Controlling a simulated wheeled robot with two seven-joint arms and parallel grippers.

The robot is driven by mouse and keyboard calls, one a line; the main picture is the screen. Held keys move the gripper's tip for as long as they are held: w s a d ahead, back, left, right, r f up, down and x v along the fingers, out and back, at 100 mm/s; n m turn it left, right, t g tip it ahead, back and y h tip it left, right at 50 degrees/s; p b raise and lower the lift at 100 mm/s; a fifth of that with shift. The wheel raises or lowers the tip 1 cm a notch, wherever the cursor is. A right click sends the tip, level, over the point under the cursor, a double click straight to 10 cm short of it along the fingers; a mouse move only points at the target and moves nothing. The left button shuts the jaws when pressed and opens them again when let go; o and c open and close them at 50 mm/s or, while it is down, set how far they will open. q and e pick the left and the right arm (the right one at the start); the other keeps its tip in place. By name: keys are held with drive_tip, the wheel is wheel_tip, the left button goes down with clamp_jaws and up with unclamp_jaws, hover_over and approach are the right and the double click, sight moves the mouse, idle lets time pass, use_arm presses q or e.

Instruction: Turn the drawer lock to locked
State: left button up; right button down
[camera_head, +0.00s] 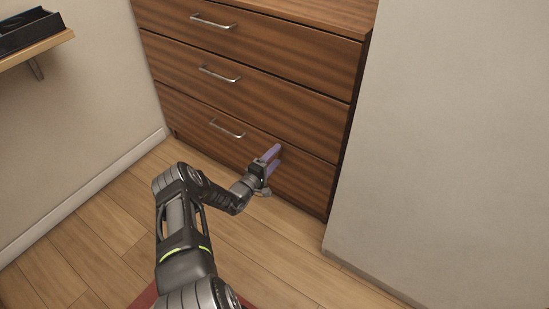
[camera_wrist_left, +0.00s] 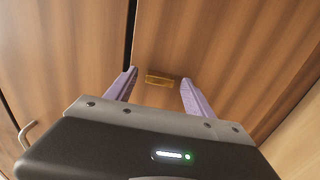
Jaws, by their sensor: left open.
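A wooden three-drawer cabinet stands ahead, with its bottom drawer (camera_head: 205,127) lowest. My left gripper (camera_head: 276,156), with purple fingers, is at the right part of that drawer's front. In the left wrist view, a small brass-coloured bar (camera_wrist_left: 159,80), seemingly the drawer lock, shows on the wood between the open, empty fingers of my left gripper (camera_wrist_left: 158,76). The bar lies roughly across the gap between the fingertips, and I see no clear contact. Whether it stands at locked cannot be read. In the head view the lock is not visible around the gripper. My right gripper is not in view.
The bottom drawer's bar handle (camera_head: 227,128) is left of my gripper; a handle (camera_wrist_left: 27,134) also shows in the left wrist view. A pale wall (camera_head: 450,140) stands close on the right. A shelf (camera_head: 38,50) with a black tray is at upper left. The wood floor (camera_head: 100,240) is clear.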

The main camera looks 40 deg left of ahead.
use_arm(q)
drive_tip(key=s+p, duration=0.2)
drive_tip(key=s, duration=0.5)
drive_tip(key=shift+s+p, duration=0.3)
drive_tip(key=shift+s, duration=0.1)
drive_tip(key=shift+d, duration=0.1)
